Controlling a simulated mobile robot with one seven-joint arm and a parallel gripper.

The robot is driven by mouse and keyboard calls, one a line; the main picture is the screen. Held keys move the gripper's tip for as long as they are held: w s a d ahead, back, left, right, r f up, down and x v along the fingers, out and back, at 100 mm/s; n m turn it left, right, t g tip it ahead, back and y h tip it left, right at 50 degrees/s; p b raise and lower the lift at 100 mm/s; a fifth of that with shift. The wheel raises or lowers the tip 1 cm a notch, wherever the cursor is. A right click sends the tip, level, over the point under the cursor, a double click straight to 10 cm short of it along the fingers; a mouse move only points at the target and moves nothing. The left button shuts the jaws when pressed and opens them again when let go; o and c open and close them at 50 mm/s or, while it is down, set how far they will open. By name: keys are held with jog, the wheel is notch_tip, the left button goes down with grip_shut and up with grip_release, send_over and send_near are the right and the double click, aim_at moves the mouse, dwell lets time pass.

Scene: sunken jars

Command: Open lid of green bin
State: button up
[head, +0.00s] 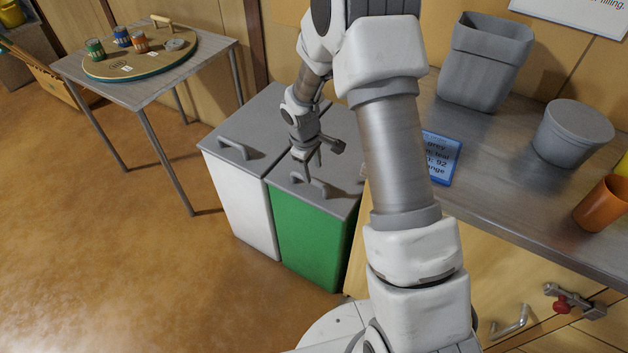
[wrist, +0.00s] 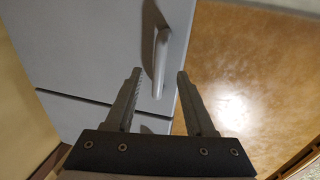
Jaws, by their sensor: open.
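The green bin (head: 308,238) stands on the floor beside the counter, its grey lid (head: 338,192) shut. A grey bar handle (head: 309,187) stands up near the lid's front edge. My gripper (head: 308,163) is open and empty just above this handle, pointing down. My wrist hides part of the lid in the head view.
A white bin (head: 238,195) with a similar grey lid stands close on the left. The counter (head: 490,190) on the right holds a blue sign (head: 440,157), grey containers (head: 575,130) and an orange cup (head: 603,204). Open floor (head: 150,250) lies in front of the bins.

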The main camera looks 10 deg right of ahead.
aim_at(314, 180)
jog(key=f, duration=0.5)
jog(key=shift+w+d+b, duration=0.35)
jog(key=shift+w+b, duration=0.05)
grip_shut()
dwell(1.0)
